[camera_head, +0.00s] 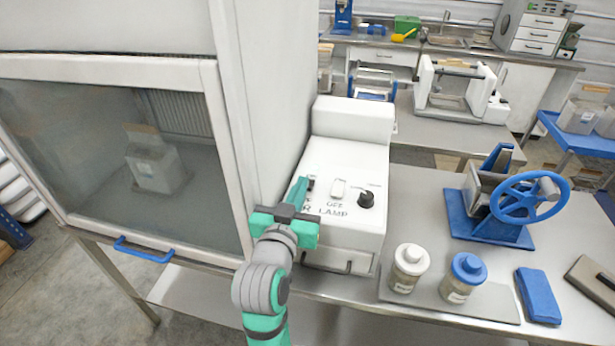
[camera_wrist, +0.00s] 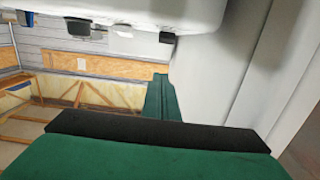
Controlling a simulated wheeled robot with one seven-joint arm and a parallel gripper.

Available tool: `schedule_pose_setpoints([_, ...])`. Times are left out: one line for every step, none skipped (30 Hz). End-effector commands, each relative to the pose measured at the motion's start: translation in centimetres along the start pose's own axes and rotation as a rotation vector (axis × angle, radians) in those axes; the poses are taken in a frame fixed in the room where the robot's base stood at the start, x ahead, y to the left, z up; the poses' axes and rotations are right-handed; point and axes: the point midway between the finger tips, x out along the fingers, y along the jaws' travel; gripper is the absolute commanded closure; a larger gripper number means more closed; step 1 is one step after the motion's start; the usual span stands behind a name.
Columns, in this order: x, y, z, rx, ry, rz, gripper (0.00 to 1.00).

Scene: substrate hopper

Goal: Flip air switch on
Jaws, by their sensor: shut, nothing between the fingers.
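The white control box (camera_head: 349,230) stands beside the fume cabinet, with a sloped panel facing up. A dark switch (camera_head: 309,183) is at the panel's left, above a label partly hidden by my gripper; only an "R" shows. A white rocker switch (camera_head: 338,189) sits above "LAMP", with "OFF" below it. My gripper (camera_head: 301,184) is shut and empty, its fingertips right beside the dark switch; I cannot tell whether they touch it. In the wrist view the green fingers (camera_wrist: 161,88) are together, and a small dark part (camera_wrist: 167,38) sticks out from a white surface above them.
A black knob (camera_head: 366,199) is right of the rocker. The cabinet (camera_head: 268,90) wall rises close on the left, with a glass sash (camera_head: 110,140). Two jars (camera_head: 408,268) (camera_head: 464,278) and a blue handwheel device (camera_head: 505,205) stand to the right.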

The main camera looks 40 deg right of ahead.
Motion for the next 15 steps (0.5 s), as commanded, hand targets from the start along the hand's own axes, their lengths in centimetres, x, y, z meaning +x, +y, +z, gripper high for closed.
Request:
schedule_pose_setpoints([-0.8,0.1,0.0,-0.001,-0.001,0.0,1.0])
schedule_pose_setpoints([-1.2,0.1,0.0,-0.001,0.0,0.002,1.0])
schedule_pose_setpoints([-1.6,0.2,-0.1,0.0,0.001,0.003,1.0])
schedule_pose_setpoints([-1.8,0.2,-0.1,0.0,0.001,0.004,1.0])
schedule_pose_setpoints([-2.0,0.3,-0.1,0.0,0.001,0.006,1.0])
schedule_pose_setpoints([-2.3,0.4,-0.1,0.0,0.001,0.007,1.0])
schedule_pose_setpoints([-2.5,0.5,-0.1,0.0,0.001,0.008,1.0])
schedule_pose_setpoints([-2.6,0.5,-0.1,0.0,0.0,0.009,1.0])
schedule_pose_setpoints([-2.7,0.5,-0.1,0.0,0.0,0.01,1.0])
schedule_pose_setpoints([-2.7,0.5,-0.1,0.0,0.0,0.01,1.0])
schedule_pose_setpoints([-2.7,0.5,-0.1,0.0,0.0,0.01,1.0])
schedule_pose_setpoints([-2.8,0.5,-0.1,0.0,0.0,0.01,1.0])
schedule_pose_setpoints([-2.8,0.5,-0.1,0.0,0.0,0.01,1.0])
schedule_pose_setpoints([-2.8,0.5,-0.1,0.0,0.0,0.01,1.0])
schedule_pose_setpoints([-2.8,0.5,-0.1,0.0,0.0,0.01,1.0])
